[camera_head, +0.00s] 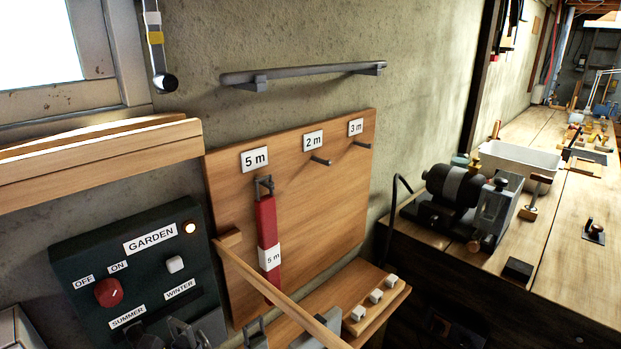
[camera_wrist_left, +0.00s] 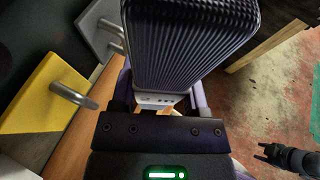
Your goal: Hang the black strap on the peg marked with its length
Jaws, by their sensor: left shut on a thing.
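In the left wrist view my left gripper (camera_wrist_left: 160,103) is shut on a black ribbed thing (camera_wrist_left: 190,40), which looks like the black strap seen very close. A pale end with small marks sits between the fingers; I cannot read a length there. In the head view dark parts at the bottom edge may be my left gripper. The wooden peg board (camera_head: 300,220) carries labels 5 m (camera_head: 254,159), 2 m (camera_head: 313,141) and 3 m (camera_head: 356,127). The 2 m peg (camera_head: 320,161) and 3 m peg (camera_head: 362,145) are bare. A red strap (camera_head: 267,222) labelled 5 m hangs under the 5 m label.
A grey rail (camera_head: 300,73) is above the board. A wooden shelf (camera_head: 395,299) with small white blocks sits below. A dark GARDEN panel (camera_head: 75,250) is at left, a workbench (camera_head: 555,260) at right. In the wrist view a yellow plate (camera_wrist_left: 35,95) carries a metal rod.

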